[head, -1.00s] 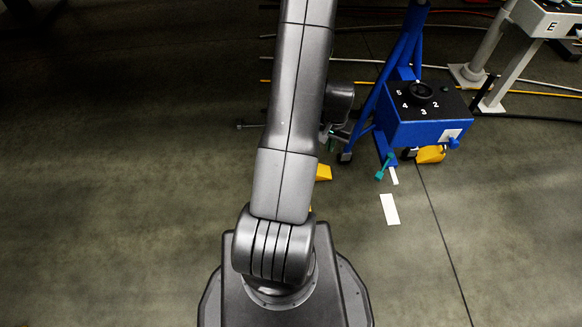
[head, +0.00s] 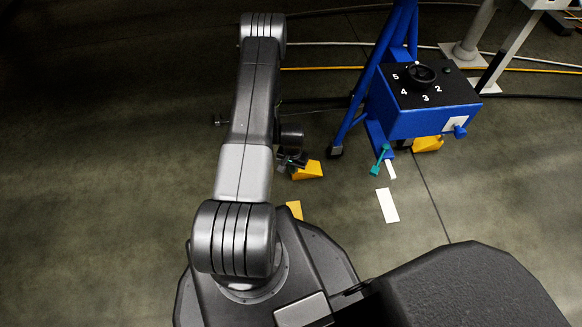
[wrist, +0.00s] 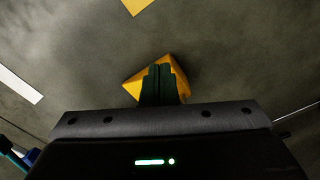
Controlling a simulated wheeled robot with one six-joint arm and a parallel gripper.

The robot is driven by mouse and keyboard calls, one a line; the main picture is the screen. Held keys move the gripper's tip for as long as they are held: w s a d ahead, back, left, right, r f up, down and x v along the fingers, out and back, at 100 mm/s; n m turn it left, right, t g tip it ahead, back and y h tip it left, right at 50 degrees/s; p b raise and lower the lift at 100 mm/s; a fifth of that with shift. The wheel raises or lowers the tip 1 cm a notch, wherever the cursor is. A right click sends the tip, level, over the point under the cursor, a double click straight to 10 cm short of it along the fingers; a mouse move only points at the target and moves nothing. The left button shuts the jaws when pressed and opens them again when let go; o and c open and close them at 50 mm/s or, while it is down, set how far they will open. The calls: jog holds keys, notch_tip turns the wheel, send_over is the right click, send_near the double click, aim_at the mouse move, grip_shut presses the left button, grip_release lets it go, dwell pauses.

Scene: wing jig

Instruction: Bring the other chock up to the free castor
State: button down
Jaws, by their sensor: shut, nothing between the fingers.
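A yellow chock (head: 309,171) lies on the floor beside my gripper (head: 292,160). In the wrist view the same chock (wrist: 134,87) shows behind the dark green fingers of my gripper (wrist: 163,70), which are together and empty. The fingers cover its middle, and I cannot tell whether they touch it. The free castor (head: 335,152) is under the left leg of the blue stand (head: 420,122), right of and beyond this chock, with a gap of floor between. Another yellow chock (head: 428,145) sits at the front right of the stand, partly hidden under its box.
Another yellow piece (head: 294,208) lies nearer, partly hidden by my base; it also shows at the top of the wrist view (wrist: 135,5). A white floor strip (head: 387,205) lies right of it. A teal lever (head: 381,157) hangs low on the stand. Cables (head: 330,68) cross the floor behind.

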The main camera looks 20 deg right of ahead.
notch_tip(320, 180, down, 8)
jog(key=w+d+b, duration=0.2)
jog(key=w+b, duration=0.1)
jog(key=shift+d+b, duration=0.4)
